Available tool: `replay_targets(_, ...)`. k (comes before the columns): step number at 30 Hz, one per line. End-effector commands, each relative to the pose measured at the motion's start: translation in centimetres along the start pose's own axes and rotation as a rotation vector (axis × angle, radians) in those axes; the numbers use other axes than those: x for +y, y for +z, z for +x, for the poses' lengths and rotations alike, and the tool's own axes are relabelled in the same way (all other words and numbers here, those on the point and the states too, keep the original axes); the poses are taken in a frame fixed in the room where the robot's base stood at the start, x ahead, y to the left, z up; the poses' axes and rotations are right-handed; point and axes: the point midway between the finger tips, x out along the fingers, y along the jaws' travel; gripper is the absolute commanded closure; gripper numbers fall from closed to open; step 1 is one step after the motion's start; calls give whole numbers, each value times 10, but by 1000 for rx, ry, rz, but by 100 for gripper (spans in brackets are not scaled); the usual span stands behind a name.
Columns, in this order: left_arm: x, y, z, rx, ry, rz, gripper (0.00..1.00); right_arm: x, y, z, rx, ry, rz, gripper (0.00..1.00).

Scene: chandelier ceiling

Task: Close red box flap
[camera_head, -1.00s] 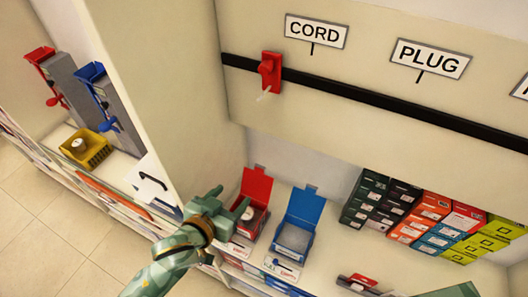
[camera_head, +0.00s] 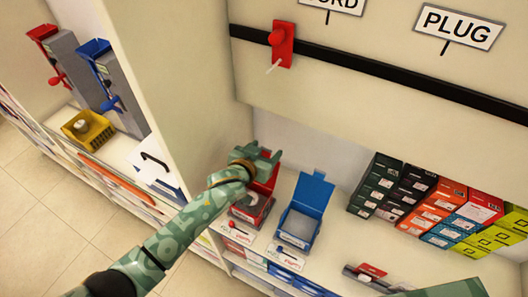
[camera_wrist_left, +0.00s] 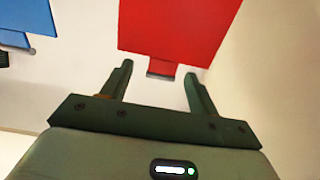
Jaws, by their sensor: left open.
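The red box (camera_head: 246,212) sits open on the shelf, its red flap (camera_head: 268,180) standing up at the back, partly hidden by my left gripper. My left gripper (camera_head: 264,151) is open and empty at the upper part of the flap. I cannot tell whether a finger touches the flap.
An open blue box (camera_head: 297,228) stands just right of the red box. Stacked cartons (camera_head: 430,210) fill the shelf further right. A tall panel (camera_head: 180,90) rises left of the gripper. A red switch-like fixture (camera_head: 282,42) is on the wall above.

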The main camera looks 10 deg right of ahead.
Motion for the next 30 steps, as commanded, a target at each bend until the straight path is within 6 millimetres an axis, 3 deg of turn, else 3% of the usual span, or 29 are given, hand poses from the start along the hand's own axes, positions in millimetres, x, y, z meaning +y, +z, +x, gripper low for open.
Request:
replay_targets(5,0,0,0,0,0,0,40,4,1,0,-2,5,0,70)
replay_targets(12,0,0,0,0,0,0,100,4,2,0,-3,5,0,70)
replay_targets(23,0,4,-6,40,0,-3,100,2,4,6,-5,3,0,70)
replay_targets(30,0,12,-22,180,-1,-4,100,-3,7,25,-10,-4,1,70)
